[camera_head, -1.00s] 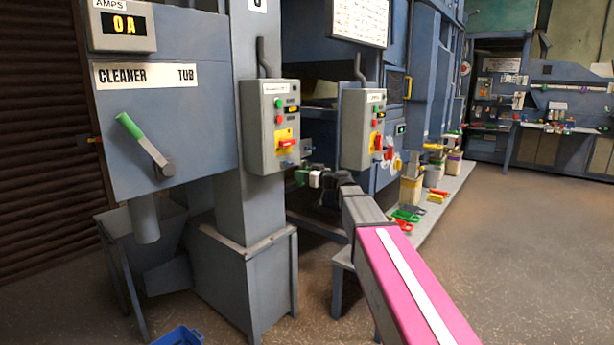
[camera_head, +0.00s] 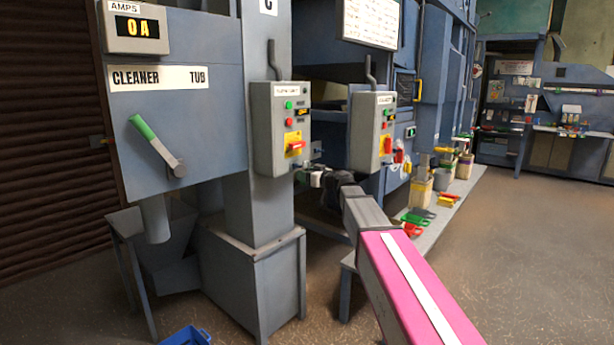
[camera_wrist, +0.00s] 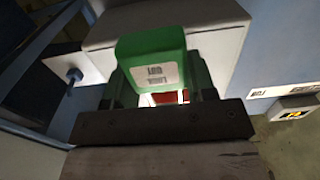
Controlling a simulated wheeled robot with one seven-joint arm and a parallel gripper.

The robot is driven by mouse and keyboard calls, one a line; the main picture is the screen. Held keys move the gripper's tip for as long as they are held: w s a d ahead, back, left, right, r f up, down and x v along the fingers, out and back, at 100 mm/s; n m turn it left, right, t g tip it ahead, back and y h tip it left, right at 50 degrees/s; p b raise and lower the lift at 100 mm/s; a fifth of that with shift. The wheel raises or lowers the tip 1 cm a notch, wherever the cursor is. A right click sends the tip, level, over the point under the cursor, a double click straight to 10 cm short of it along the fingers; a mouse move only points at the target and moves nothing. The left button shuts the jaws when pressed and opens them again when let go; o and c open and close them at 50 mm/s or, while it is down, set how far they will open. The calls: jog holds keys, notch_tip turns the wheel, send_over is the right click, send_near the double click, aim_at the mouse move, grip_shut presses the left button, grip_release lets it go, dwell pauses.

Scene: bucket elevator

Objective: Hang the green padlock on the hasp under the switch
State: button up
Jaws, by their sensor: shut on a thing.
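My gripper (camera_head: 309,179) is just below the lower right corner of the nearer grey switch box (camera_head: 265,140). In the wrist view my gripper (camera_wrist: 158,95) is shut on the green padlock (camera_wrist: 152,60), whose pale printed label faces the camera. Its shackle is hidden. The red switch handle (camera_head: 296,146) sits on a yellow plate on the box front. A small tab with a dark knob (camera_head: 317,153) sticks out at the box's right side. A plate with a blue peg (camera_wrist: 72,76) shows left of the padlock. I cannot make out the hasp clearly.
A low bench (camera_head: 425,235) with coloured padlocks and tubs runs along the right. The cleaner panel (camera_head: 180,125) is at left. Open floor lies at the right.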

jog(key=shift+w+a, duration=0.15)
dwell(0.4)
jog(key=shift+x, duration=1.55)
jog(key=shift+f, duration=0.8)
jog(key=o, duration=1)
jog(key=v, duration=1)
jog(key=shift+f, duration=0.3)
dwell(0.9)
